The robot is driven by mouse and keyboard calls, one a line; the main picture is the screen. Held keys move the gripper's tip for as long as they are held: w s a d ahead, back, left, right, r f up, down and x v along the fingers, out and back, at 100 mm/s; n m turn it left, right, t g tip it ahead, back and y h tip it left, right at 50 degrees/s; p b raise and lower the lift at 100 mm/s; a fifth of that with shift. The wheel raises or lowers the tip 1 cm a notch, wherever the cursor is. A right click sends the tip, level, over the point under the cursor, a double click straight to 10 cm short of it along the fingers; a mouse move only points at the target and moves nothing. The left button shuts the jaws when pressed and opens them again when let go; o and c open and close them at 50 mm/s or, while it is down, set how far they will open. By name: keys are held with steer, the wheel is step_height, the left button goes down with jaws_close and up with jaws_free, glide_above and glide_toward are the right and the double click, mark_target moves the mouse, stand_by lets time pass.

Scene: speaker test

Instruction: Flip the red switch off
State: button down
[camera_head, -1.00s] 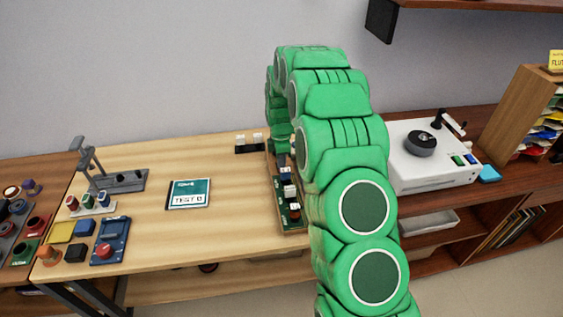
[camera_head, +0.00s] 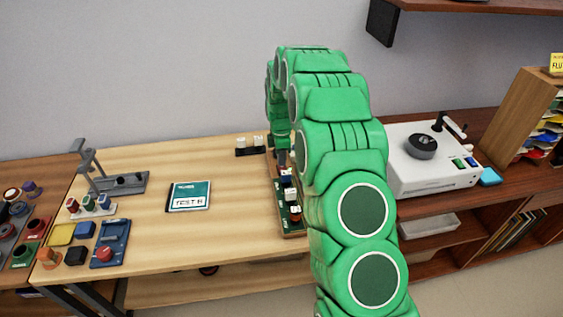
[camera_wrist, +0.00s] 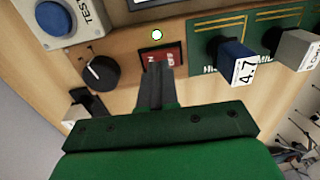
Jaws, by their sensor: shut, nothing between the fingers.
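The red switch (camera_wrist: 173,56) shows in the wrist view, a small red rocker with white lettering in a dark frame on a wooden panel. My gripper (camera_wrist: 157,68) is shut and empty, with its fingertips right at the switch, overlapping its middle and lower part in the picture. I cannot tell whether the tips touch it. In the head view, my green arm hides the switch and most of the gripper.
In the wrist view, a white round light (camera_wrist: 157,35) sits above the switch. A blue TEST button (camera_wrist: 54,17) is at upper left.

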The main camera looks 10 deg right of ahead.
step_height(320, 180, up, 12)
steer(key=shift+w, duration=0.45)
steer(key=shift+s+d+r+g, duration=0.1)
steer(key=shift+d+r+g, duration=0.05)
steer(key=shift+g, duration=0.35)
stand_by(0.4)
steer(key=f, duration=0.4)
steer(key=s+f, duration=0.1)
steer(key=f, duration=0.4)
steer(key=s+f, duration=0.1)
steer(key=f, duration=0.4)
stand_by(0.4)
steer(key=shift+s+f+t, duration=0.25)
steer(key=shift+f+t, duration=0.15)
steer(key=shift+t, duration=0.1)
